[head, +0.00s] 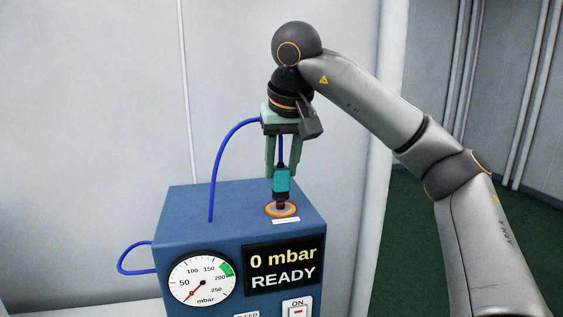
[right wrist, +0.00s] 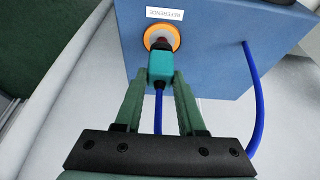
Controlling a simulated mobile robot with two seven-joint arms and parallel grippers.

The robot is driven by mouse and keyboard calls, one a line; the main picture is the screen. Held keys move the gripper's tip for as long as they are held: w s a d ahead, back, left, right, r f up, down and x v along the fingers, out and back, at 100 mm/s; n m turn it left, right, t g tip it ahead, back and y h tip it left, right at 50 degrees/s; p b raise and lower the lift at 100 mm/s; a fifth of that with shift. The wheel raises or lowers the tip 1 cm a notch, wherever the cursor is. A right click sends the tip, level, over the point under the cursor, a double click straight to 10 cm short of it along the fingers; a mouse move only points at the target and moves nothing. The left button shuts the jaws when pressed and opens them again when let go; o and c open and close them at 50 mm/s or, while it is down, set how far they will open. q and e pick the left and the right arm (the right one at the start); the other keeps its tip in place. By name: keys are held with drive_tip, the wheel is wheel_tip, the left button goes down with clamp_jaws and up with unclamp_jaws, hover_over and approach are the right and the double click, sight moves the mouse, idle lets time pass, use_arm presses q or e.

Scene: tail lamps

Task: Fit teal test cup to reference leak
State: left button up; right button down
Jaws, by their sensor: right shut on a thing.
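The teal test cup (head: 281,181) is upright between the fingers of my right gripper (head: 279,174), which is shut on it. The reference leak (head: 281,210) is on top of the blue tester box. The cup's tip meets or sits just over the ring's centre; I cannot tell how firmly it is seated. A blue hose (head: 217,160) runs from the box top to the cup. My left gripper is not in view.
The blue tester box (head: 185,222) has a dial gauge (head: 202,282) with its needle near zero, a display (head: 284,268) reading "0 mbar READY" and an ON switch (head: 297,309). A second blue hose loop (head: 125,262) sticks out at its left. Pale wall panels stand behind.

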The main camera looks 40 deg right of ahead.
drive_tip(key=shift+f+b, duration=0.45)
drive_tip(key=shift+f, duration=0.65)
drive_tip(key=shift+c, duration=2.1)
unclamp_jaws()
drive_tip(key=shift+r, duration=0.15)
drive_tip(key=p+v, duration=0.3)
drive_tip(key=v, duration=0.9)
drive_tip(key=shift+s, duration=0.15)
drive_tip(key=shift+r, duration=0.1)
